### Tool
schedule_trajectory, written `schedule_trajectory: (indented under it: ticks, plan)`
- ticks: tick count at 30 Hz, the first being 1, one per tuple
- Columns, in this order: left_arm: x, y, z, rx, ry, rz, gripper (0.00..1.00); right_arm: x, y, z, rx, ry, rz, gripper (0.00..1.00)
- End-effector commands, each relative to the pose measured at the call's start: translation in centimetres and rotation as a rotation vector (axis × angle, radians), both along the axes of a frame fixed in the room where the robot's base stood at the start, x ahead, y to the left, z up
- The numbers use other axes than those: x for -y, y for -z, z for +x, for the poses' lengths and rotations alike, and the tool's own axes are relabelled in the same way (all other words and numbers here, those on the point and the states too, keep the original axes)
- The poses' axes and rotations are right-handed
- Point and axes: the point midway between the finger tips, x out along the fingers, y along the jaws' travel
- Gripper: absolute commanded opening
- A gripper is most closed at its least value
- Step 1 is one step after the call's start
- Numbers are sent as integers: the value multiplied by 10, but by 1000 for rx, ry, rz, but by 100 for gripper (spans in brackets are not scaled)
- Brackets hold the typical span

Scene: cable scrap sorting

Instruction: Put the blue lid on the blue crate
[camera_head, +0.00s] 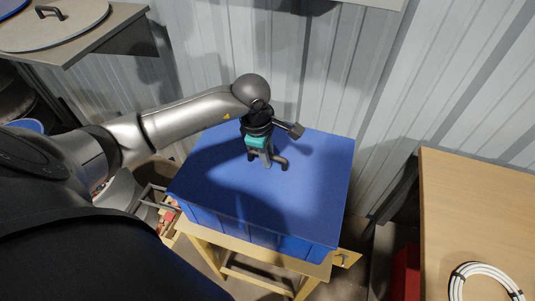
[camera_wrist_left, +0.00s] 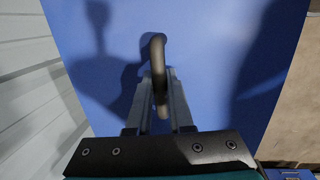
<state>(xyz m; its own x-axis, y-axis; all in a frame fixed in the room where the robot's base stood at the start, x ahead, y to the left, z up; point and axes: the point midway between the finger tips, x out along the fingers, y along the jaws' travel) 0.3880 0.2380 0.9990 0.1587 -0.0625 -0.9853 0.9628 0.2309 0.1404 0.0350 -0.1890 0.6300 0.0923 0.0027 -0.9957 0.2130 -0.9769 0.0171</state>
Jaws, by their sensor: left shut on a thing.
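The blue lid (camera_head: 300,197) lies over the top of the blue crate (camera_head: 262,234), whose front wall shows below the lid's near edge. From here I cannot tell whether the lid rests fully on the rim. My left gripper (camera_head: 267,163) is above the lid's middle, shut on its dark handle (camera_head: 281,164). In the left wrist view the handle (camera_wrist_left: 158,55) stands between the two fingers (camera_wrist_left: 160,98), with the blue lid (camera_wrist_left: 215,55) filling most of the picture behind it. My right gripper is not in view.
The crate stands on a yellow stand (camera_head: 258,262) against a corrugated metal wall (camera_head: 330,70). A wooden table (camera_head: 475,210) at the right carries a coil of white cable (camera_head: 485,284). A round lid with a black handle (camera_head: 50,25) lies on a shelf at the upper left.

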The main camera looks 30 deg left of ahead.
Motion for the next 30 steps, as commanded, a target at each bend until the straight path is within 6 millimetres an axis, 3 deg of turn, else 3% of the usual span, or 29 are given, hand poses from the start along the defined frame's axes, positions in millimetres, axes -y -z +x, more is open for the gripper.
schedule_trajectory:
  ticks: [13,14,22,30]
  plan:
    - [1,-1,1,3,0,-1,0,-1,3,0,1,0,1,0]
    - [1,-1,1,3,0,-1,22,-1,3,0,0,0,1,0]
    - [1,-1,0,1,0,-1,52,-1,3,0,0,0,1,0]
    - [1,0,-1,-2,0,1,54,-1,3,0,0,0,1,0]
